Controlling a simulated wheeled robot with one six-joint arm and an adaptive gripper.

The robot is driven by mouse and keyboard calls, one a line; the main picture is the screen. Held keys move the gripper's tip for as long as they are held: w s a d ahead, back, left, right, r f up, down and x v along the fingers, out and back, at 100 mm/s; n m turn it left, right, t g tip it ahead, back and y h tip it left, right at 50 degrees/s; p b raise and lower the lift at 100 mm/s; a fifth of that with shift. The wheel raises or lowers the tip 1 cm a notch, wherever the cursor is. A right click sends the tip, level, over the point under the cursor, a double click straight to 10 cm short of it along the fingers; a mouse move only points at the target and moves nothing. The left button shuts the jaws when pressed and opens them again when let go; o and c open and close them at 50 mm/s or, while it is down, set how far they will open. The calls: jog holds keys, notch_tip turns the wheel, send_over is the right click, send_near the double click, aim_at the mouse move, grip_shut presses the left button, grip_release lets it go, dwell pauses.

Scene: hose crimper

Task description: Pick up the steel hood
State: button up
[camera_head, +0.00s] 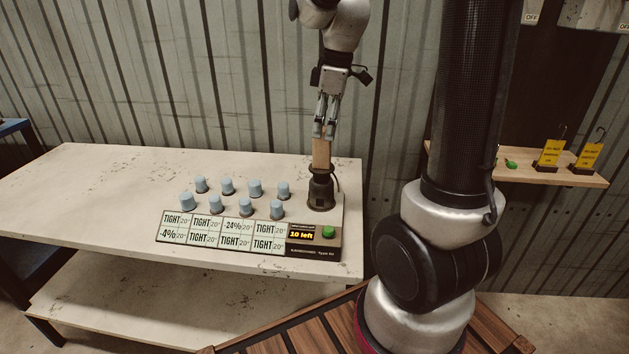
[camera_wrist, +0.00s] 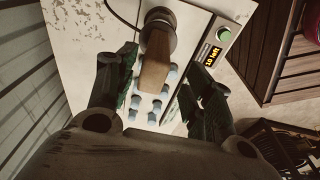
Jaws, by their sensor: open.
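A dark, round metal piece (camera_head: 320,192) with an upright wooden handle (camera_head: 321,154) stands at the right end of the crimper board; I cannot tell for sure that it is the steel hood. In the wrist view the dark piece (camera_wrist: 159,20) is at the top and its handle (camera_wrist: 155,62) points toward the camera. My gripper (camera_head: 324,134) is above it, pointing down, fingertips around the handle's top. In the wrist view my gripper (camera_wrist: 157,74) is open, one finger on each side of the handle, with gaps showing. Nothing is held.
A shelf (camera_head: 480,172) with yellow tags is at the right.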

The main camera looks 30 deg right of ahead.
aim_at(320, 150)
jog(key=shift+w+a+f, duration=0.1)
jog(key=shift+a+f, duration=0.05)
jog(key=shift+a, duration=0.05)
jog(key=shift+f, duration=0.35)
jog(key=f, duration=0.4)
jog(key=w+f, duration=0.1)
jog(key=f, duration=0.1)
jog(key=shift+w+a+f, duration=0.1)
jog(key=shift+a+f, duration=0.1)
jog(key=shift+f, duration=0.2)
grip_shut()
